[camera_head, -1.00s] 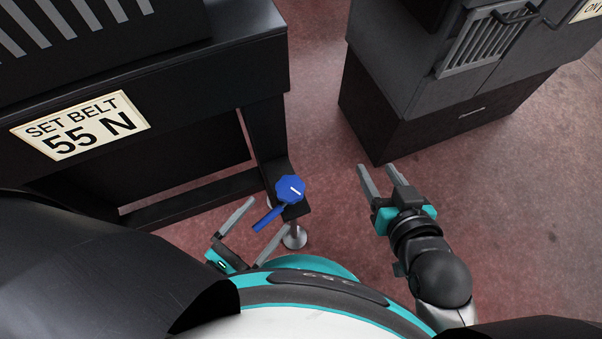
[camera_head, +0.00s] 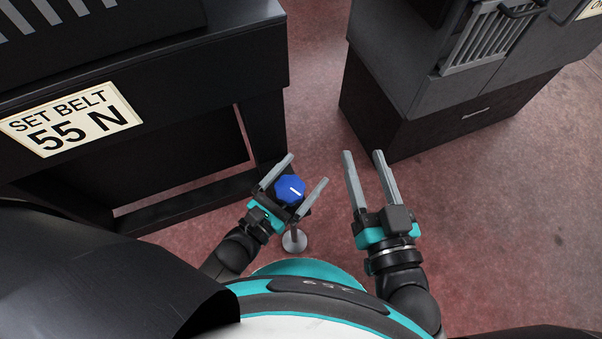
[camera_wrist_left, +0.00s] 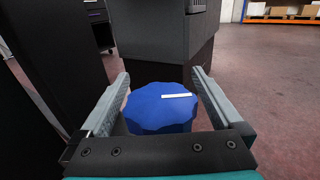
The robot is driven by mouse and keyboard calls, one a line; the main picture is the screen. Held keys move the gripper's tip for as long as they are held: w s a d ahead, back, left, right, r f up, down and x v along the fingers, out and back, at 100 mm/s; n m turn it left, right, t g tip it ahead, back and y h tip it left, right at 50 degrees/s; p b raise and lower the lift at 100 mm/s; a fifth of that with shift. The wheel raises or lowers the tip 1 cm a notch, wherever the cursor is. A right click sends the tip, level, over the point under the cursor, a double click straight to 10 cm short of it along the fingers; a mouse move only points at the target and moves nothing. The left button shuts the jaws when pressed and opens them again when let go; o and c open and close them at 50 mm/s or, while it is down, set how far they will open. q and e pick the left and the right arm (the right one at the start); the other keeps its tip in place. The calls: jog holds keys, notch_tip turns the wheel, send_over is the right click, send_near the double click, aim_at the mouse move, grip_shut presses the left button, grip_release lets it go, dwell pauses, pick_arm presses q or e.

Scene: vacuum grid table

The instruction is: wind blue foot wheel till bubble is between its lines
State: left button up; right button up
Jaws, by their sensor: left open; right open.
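The blue foot wheel (camera_head: 289,190) is a scalloped knob with a white mark on top, at the foot of the black table's corner leg. My left gripper (camera_head: 309,168) is open, with one finger on each side of the wheel. In the left wrist view the wheel (camera_wrist_left: 161,108) sits between the two open fingers (camera_wrist_left: 161,78), and contact cannot be told. The wheel's white mark points to the right there. My right gripper (camera_head: 362,153) is open and empty, to the right of the wheel. No bubble shows in these views.
A round metal foot (camera_head: 294,241) stands on the floor below the wheel. The black table (camera_head: 200,75) carries a sign (camera_head: 70,117) reading "SET BELT 55 N". A dark cabinet (camera_head: 440,115) stands at the back right. Red floor (camera_head: 520,220) is clear at the right.

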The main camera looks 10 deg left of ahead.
pick_arm(q)
jog(key=shift+c, duration=0.2)
jog(key=c, duration=1.2)
